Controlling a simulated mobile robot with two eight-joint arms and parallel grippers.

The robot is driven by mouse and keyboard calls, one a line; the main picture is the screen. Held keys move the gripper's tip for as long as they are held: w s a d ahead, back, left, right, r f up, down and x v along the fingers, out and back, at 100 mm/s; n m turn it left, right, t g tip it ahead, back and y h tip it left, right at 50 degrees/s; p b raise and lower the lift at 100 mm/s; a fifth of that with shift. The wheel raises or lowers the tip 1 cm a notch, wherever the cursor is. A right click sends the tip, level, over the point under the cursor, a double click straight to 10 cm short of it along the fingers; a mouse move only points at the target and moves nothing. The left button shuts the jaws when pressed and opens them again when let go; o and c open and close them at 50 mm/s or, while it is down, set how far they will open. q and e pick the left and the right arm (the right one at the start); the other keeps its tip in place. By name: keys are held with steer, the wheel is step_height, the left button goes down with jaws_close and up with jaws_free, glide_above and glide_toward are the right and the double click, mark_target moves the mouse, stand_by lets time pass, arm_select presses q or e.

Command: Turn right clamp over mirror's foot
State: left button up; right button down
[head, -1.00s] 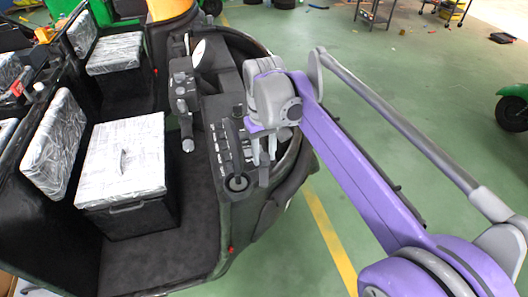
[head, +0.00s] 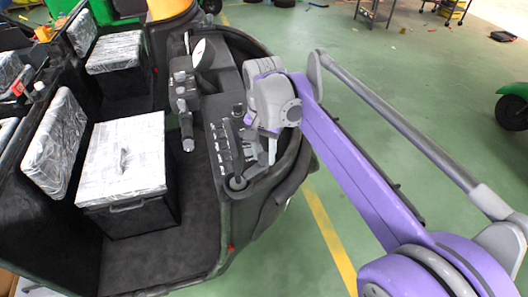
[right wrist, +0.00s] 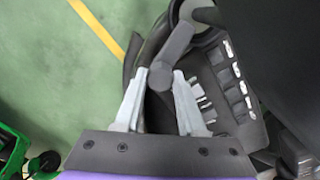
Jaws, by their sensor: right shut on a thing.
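The right clamp (head: 254,176) is a grey lever at the right side of the dark dashboard. Its round end (head: 237,183) sits low on the panel, and the lever slants up and right from there. My right gripper (head: 262,157) reaches down over the panel and is shut on the lever. My left gripper is not in view.
The dashboard carries white-marked switches (right wrist: 232,75) close to my fingers. A similar grey lever (head: 186,135) is further left. A wrapped seat box (head: 122,165) stands in the cab at left.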

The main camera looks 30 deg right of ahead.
mark_target(264, 156)
steer(key=shift+m, duration=0.6)
steer(key=c, duration=0.5)
jaws_free()
step_height(264, 156, up, 11)
steer(key=shift+p, duration=0.4)
steer(key=shift+s+f, duration=0.1)
steer(key=shift+f, duration=0.1)
